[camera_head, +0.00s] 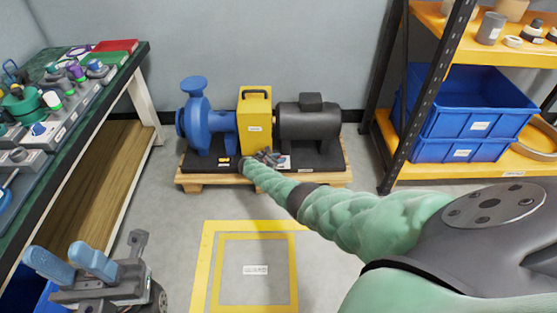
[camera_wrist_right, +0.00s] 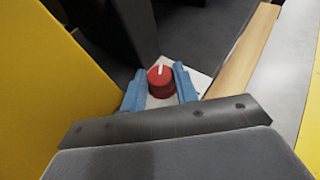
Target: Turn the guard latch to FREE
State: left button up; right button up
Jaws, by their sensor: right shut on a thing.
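The guard latch (camera_wrist_right: 161,80) is a red round knob with a white pointer line, on a white plate (camera_wrist_right: 196,84) in the right wrist view. My right gripper (camera_wrist_right: 160,88) has its blue fingers on both sides of the knob and is shut on it. The pointer line points roughly away from the gripper, up in that view; the plate's lettering cannot be read. In the head view my right gripper (camera_head: 266,157) is small at the foot of the yellow guard (camera_head: 255,118), and the knob is hidden there. My left gripper (camera_head: 72,262) is at the lower left, fingers apart, empty.
A blue pump (camera_head: 201,122) and a dark motor (camera_head: 308,120) flank the guard on a wooden pallet (camera_head: 322,180). A yellow floor square (camera_head: 208,262) marked GUARD is empty. A workbench (camera_head: 98,95) stands left, a shelf with blue bins (camera_head: 455,149) right.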

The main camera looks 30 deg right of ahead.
jog(key=o, duration=0.9)
jog(key=shift+o, duration=0.3)
jog(key=shift+r, duration=0.1)
